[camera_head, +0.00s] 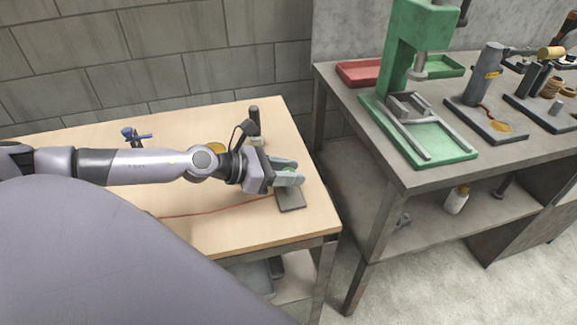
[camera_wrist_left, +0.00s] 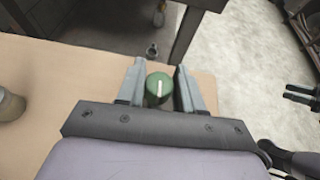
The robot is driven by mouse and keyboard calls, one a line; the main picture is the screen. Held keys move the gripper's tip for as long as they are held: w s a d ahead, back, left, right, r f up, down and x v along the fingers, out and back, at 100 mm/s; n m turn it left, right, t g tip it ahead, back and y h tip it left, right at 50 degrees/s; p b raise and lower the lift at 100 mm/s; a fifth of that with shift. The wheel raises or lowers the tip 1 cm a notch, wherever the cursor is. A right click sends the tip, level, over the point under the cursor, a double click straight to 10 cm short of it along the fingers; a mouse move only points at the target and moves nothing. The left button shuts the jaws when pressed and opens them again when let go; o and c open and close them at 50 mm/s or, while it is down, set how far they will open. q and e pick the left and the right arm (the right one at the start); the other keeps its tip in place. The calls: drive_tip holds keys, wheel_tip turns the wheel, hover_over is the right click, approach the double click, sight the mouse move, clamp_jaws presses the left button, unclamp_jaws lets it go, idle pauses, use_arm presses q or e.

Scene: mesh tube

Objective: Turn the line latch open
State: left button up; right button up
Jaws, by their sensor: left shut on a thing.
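A round green knob with a white line, which I take to be the line latch, stands between my left fingers in the left wrist view (camera_wrist_left: 158,88). The white line points nearly straight along the fingers. In the head view only a sliver of green shows between the fingers, above a dark base plate (camera_head: 291,199) on the wooden table. My left gripper (camera_head: 289,174) is shut on the knob, one finger on each side. A dark two-pronged shape at the right edge of the left wrist view looks like my right gripper (camera_wrist_left: 299,93), small and partly cut off.
The wooden table (camera_head: 225,235) ends just right of the plate. A red line (camera_head: 215,212) runs across it to the plate. A dark post (camera_head: 254,118) and a blue clamp-like item (camera_head: 130,136) stand behind my arm. A grey bench (camera_head: 420,180) with a green press is at right.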

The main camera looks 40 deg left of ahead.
use_arm(q)
drive_tip(key=shift+r+n+y+p, duration=0.3)
drive_tip(key=shift+y+p, duration=0.1)
drive_tip(key=shift+p, duration=0.25)
drive_tip(key=n+t+y+p, duration=0.1)
drive_tip(key=p, duration=0.1)
drive_tip(key=shift+f+n+y+p, duration=0.15)
drive_tip(key=shift+n+y+p, duration=0.15)
drive_tip(key=shift+d+n+t+y+p, duration=0.1)
drive_tip(key=shift+n+t+y+p, duration=0.55)
drive_tip(key=shift+n+y, duration=0.5)
drive_tip(key=n+y, duration=0.2)
drive_tip(key=y, duration=0.1)
drive_tip(key=shift+f+n, duration=0.15)
drive_tip(key=shift+n, duration=0.1)
drive_tip(key=n+y, duration=0.3)
drive_tip(key=y, duration=0.1)
drive_tip(key=shift+n, duration=0.4)
drive_tip(key=n+g+y, duration=0.2)
drive_tip(key=n+y, duration=0.2)
drive_tip(key=shift+y, duration=0.25)
drive_tip(key=shift+n+g+y, duration=1.15)
drive_tip(key=shift+n+y, duration=0.05)
drive_tip(key=shift+n, duration=0.1)
